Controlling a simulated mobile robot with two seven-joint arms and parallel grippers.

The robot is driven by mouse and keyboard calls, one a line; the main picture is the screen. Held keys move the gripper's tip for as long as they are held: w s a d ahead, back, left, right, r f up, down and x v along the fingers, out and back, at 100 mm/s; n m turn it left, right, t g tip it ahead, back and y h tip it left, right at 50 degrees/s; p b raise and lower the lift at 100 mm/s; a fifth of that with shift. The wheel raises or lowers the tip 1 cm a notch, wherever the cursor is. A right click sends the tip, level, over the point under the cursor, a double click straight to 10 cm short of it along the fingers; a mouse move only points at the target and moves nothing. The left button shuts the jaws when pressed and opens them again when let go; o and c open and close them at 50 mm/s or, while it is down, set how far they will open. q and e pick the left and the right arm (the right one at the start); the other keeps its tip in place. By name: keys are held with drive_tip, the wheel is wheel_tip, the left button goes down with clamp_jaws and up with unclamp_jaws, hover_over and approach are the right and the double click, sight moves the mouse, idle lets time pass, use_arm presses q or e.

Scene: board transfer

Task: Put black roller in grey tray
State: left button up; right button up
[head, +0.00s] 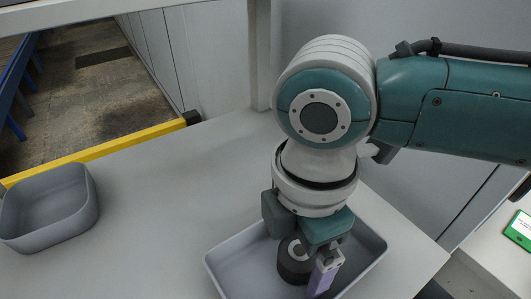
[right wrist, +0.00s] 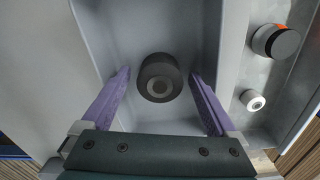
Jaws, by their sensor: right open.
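The black roller (right wrist: 162,75), a short dark cylinder with a grey hub, is inside the grey tray (right wrist: 110,22). In the head view the roller (head: 289,270) shows under my right wrist, within the rectangular grey tray (head: 232,252). My right gripper (right wrist: 160,84) is open, with its purple fingers on either side of the roller and a visible gap to each. In the head view the right gripper (head: 308,276) points down into the tray, and only one purple finger shows clearly. My left gripper is in neither view.
A second grey bin (head: 48,238) with rounded corners stands empty at the left of the white table (head: 150,215). A black-and-white cylinder with orange (right wrist: 277,42) and a small white roller (right wrist: 252,100) lie beyond the tray's right wall. A green item (head: 519,230) is at the far right.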

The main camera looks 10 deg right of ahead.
sight(299, 250)
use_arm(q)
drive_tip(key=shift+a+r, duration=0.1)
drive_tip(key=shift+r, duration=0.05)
use_arm(e)
drive_tip(key=shift+r, duration=0.4)
wheel_tip(299, 250, up, 12)
drive_tip(key=p, duration=0.3)
drive_tip(key=s+a+f+m+t+y, duration=0.25)
drive_tip(key=s+a+m+y, duration=0.2)
drive_tip(key=m, duration=0.35)
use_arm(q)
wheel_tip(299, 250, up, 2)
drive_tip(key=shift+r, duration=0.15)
use_arm(e)
drive_tip(key=s+d+f+m+h, duration=0.1)
drive_tip(key=s+d+m+h, duration=0.1)
drive_tip(key=s+d+m, duration=0.2)
drive_tip(key=s+d+f+m+t+h, duration=0.1)
drive_tip(key=d+m, duration=0.4)
drive_tip(key=d, duration=0.5)
drive_tip(key=s+f+h, duration=0.1)
drive_tip(key=s, duration=0.1)
drive_tip(key=shift+s+f+m, duration=0.25)
drive_tip(key=shift+s+m, duration=0.1)
drive_tip(key=shift+m, duration=0.05)
